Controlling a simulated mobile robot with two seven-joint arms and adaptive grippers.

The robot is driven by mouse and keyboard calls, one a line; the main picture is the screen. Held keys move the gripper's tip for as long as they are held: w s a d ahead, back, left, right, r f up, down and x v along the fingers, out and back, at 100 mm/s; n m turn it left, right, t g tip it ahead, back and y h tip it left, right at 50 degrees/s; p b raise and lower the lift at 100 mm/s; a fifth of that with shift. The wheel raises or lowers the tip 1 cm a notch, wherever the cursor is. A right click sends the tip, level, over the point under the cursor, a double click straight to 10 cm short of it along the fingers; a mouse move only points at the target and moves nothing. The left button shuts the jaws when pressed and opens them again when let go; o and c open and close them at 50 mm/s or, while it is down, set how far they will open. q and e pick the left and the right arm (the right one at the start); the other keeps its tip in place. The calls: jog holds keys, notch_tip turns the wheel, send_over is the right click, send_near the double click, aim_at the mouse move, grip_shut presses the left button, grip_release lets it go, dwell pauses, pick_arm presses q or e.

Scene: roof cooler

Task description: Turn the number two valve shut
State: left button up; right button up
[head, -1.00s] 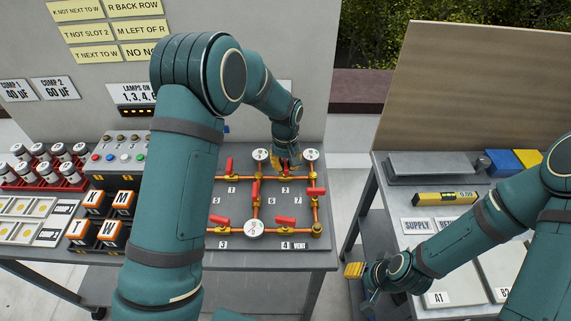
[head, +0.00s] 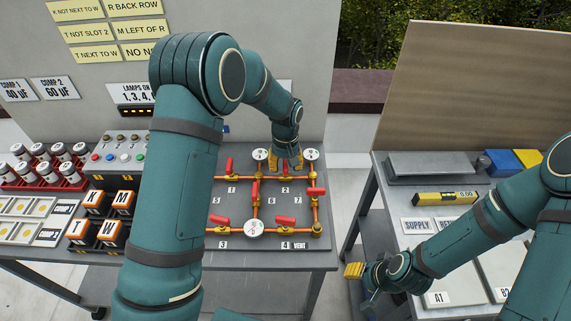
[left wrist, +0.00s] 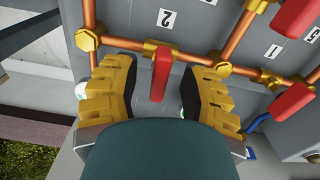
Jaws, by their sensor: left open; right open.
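The number two valve has a red lever (left wrist: 162,72) on a brass body (left wrist: 165,50) in the copper pipework, close to the label 2 (left wrist: 165,18) in the left wrist view. The lever stands across the pipe. My left gripper (left wrist: 160,95) is open, with one yellow finger on each side of the lever and a gap showing on both sides. My right gripper (head: 354,270) is open and empty near the right table's left edge.
The valve board (head: 222,200) carries other red levers (head: 285,221) and round gauges (head: 255,228) close to my left gripper. Orange-black lettered blocks (head: 94,200) and a switch box (head: 120,150) stand to the left. The right table holds a yellow level (head: 430,199).

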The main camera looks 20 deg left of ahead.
aim_at(286, 164)
pick_arm(q)
notch_tip(286, 164, up, 12)
dwell(0.6)
